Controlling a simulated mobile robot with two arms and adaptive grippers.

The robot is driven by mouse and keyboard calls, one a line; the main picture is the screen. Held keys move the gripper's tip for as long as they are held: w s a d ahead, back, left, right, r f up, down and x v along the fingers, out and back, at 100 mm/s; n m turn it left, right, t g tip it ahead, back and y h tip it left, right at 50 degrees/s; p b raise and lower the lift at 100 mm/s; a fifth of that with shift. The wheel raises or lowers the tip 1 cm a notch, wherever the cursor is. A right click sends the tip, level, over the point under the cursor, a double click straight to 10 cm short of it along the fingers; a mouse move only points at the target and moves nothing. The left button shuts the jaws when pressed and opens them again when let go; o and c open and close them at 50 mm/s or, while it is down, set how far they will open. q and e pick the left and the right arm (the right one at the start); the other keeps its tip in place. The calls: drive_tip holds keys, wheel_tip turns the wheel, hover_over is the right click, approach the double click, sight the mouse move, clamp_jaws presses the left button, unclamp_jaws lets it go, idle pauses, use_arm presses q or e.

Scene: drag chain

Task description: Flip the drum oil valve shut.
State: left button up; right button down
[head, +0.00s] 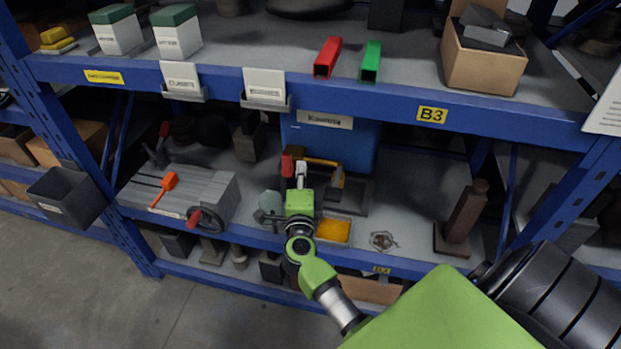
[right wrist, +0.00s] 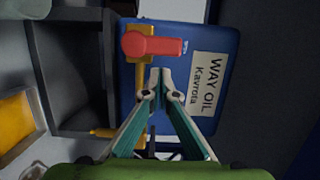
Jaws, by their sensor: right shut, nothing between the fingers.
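The blue oil drum (head: 360,143) lies on the middle shelf, and its label reads "WAY OIL" in the right wrist view (right wrist: 228,45). Its brass valve (head: 322,162) has a red handle (head: 287,166) that stands upright in the head view. In the right wrist view the red handle (right wrist: 155,46) points right from its round end, above my fingertips. My right gripper (head: 301,166) is shut and empty in front of the valve, close to the handle; its fingertips (right wrist: 160,74) show apart from the handle. Contact with the brass pipe cannot be told. My left gripper is out of view.
A yellow tray (head: 333,231) sits below the drum at the shelf's front. A grey vise-like block (head: 215,185) with a handwheel stands left. A dark metal bracket (head: 465,213) stands right. The upper shelf's blue beam (head: 350,98) runs above my gripper.

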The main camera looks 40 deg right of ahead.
drive_tip(key=shift+w+a, duration=0.45)
